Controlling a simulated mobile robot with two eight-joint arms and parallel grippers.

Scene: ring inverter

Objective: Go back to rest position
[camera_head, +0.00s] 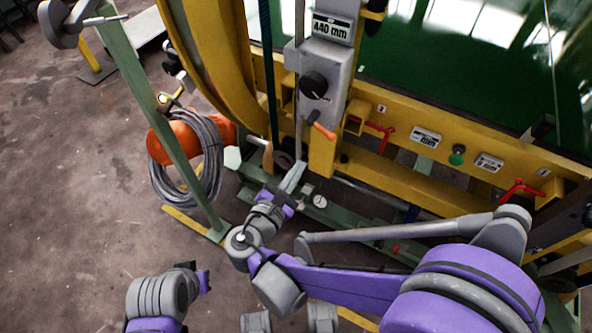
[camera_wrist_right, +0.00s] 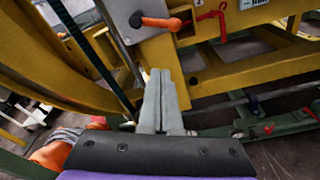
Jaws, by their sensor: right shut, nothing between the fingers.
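My right gripper (camera_head: 293,177) is in the head view, in front of the yellow machine frame and below the grey control box (camera_head: 326,75). In the right wrist view its two grey fingers (camera_wrist_right: 160,88) lie together, with nothing between them. The fingers point toward the yellow frame, below the orange-handled lever. My right arm, purple and grey, reaches in from the lower right of the head view. A purple and grey arm part of mine shows at the lower left of that view. The fingers of my left gripper cannot be made out.
The yellow machine (camera_head: 392,190) with a green panel (camera_head: 465,85) fills the upper right. An orange-handled lever (camera_head: 322,131) and red handles (camera_head: 520,188) stick out from it. A green post (camera_head: 140,95) and a grey cable coil (camera_head: 205,165) stand left. The floor at lower left is clear.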

